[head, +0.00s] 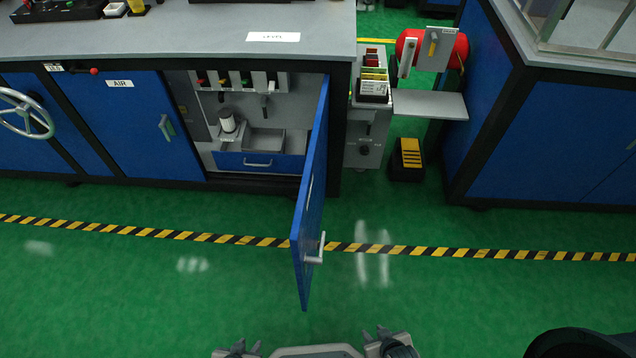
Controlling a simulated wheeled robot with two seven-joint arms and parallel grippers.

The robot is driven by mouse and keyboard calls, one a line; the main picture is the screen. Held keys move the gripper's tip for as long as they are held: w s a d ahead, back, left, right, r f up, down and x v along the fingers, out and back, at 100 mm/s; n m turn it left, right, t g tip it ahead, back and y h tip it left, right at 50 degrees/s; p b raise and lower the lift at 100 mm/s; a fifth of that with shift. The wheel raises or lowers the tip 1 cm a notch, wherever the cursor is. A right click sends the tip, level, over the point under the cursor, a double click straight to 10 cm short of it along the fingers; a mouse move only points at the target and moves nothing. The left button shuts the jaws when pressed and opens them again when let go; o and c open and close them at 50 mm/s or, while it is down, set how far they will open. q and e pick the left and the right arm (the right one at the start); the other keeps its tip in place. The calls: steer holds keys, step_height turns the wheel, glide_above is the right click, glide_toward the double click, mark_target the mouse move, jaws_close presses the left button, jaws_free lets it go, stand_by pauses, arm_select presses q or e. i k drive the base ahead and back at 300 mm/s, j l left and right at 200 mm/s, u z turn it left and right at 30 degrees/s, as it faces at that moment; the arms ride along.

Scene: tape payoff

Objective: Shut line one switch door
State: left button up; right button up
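A blue cabinet door (313,185) stands wide open in the head view, swung out from the right side of the cabinet opening toward me. I take it to be the switch door, but I can read no line label on it. Its pale handle (315,252) is near the free edge. My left gripper (238,348) and my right gripper (383,338) show only partly at the bottom edge, below and apart from the door, one to each side of it. Neither visibly holds anything, and their finger gaps are unclear.
The open cabinet holds a row of switches (240,82), a white roll (228,120) and a drawer (262,162). A striped line (420,250) crosses the clear green floor.

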mark_target(303, 237)
steer(key=i+l+u, duration=0.1)
steer(key=l, duration=0.2)
steer(key=i+l+u, duration=0.1)
steer(key=l, duration=0.25)
steer(key=k+l+u, duration=0.7)
steer(key=i+j, duration=0.05)
steer(key=j, duration=0.05)
